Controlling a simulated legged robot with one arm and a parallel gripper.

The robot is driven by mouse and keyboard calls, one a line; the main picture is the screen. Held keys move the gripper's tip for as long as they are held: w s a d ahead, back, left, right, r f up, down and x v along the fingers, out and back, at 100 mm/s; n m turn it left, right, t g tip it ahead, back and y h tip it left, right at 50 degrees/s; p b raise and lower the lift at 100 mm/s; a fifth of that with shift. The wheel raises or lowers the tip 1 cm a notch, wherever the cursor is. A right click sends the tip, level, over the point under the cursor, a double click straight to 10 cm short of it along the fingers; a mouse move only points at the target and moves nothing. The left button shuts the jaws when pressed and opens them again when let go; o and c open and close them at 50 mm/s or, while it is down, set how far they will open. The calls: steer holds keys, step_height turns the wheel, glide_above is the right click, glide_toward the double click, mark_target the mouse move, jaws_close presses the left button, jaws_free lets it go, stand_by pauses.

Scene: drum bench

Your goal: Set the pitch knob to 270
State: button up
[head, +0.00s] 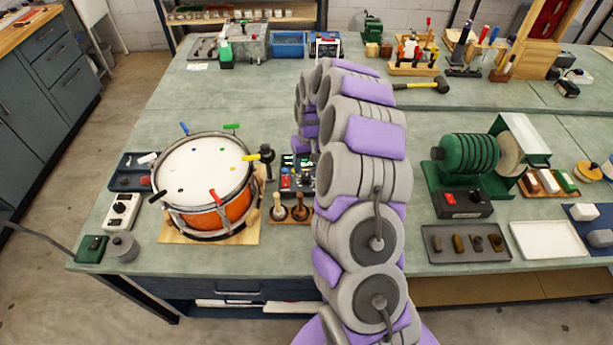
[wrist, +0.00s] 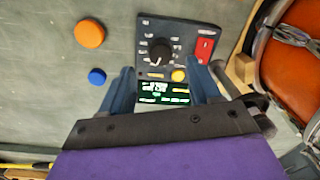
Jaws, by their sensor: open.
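In the wrist view, a dark control panel bears a round black knob (wrist: 160,51) ringed by small white marks. I take this for the pitch knob; its label and pointer angle are too small to read. A red switch (wrist: 205,49), a yellow button (wrist: 178,75) and a lit green display (wrist: 163,92) share the panel. My gripper (wrist: 160,70) is open, one finger on each side of the panel's lower part, with nothing seen between them but the panel. The knob lies just beyond the fingertips. In the head view, my arm partly hides the panel (head: 287,180).
An orange drum (head: 205,185) stands left of the panel in the head view. An orange disc (wrist: 89,33) and a blue disc (wrist: 97,76) lie beside the panel. Wooden-handled tools (head: 290,212) stand close in front. A green grinder (head: 468,157) is to the right.

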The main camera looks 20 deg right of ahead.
mark_target(307, 177)
step_height(307, 177, down, 6)
steer(key=shift+a+r+b, duration=0.15)
steer(key=shift+b, duration=0.25)
steer(key=c, duration=1)
